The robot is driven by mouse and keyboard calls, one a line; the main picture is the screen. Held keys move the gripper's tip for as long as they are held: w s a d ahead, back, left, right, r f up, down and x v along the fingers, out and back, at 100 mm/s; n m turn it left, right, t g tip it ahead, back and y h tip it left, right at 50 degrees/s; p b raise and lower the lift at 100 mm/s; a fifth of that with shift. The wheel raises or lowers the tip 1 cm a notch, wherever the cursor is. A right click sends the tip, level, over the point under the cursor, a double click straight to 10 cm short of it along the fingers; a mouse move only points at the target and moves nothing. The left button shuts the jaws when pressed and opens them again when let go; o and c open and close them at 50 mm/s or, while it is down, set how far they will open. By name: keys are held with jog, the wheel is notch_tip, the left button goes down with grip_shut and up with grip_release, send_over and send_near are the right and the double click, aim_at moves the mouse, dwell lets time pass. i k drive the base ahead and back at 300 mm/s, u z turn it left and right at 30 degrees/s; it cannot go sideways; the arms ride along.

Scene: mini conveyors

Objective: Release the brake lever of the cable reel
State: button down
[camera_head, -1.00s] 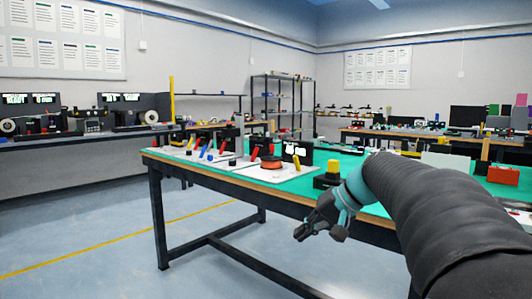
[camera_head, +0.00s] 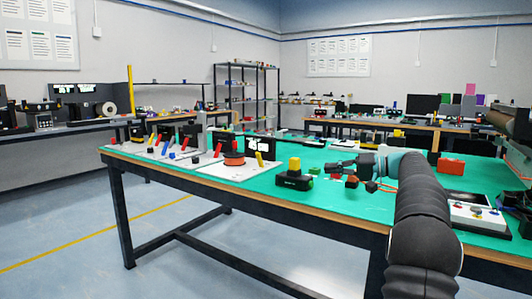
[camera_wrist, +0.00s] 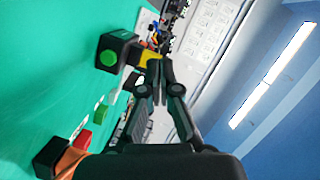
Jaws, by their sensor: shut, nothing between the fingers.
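The cable reel (camera_head: 234,159) is an orange-red spool lying on a white board (camera_head: 226,173) on the green table, left of my gripper. A red lever (camera_head: 218,150) stands to its left and a yellow lever (camera_head: 259,159) to its right; I cannot tell which is the brake lever. My gripper (camera_head: 335,169) is above the table, well to the right of the reel and apart from it. In the wrist view my gripper (camera_wrist: 157,85) is shut and empty. The reel cannot be made out in the wrist view.
A black box with a yellow block (camera_head: 295,174) stands between my gripper and the reel. It shows a green button in the wrist view (camera_wrist: 118,50). More boards with coloured levers (camera_head: 160,147) lie farther left. A red box (camera_head: 451,166) is at the right.

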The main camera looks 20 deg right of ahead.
aim_at(258, 155)
jog(key=i, duration=1)
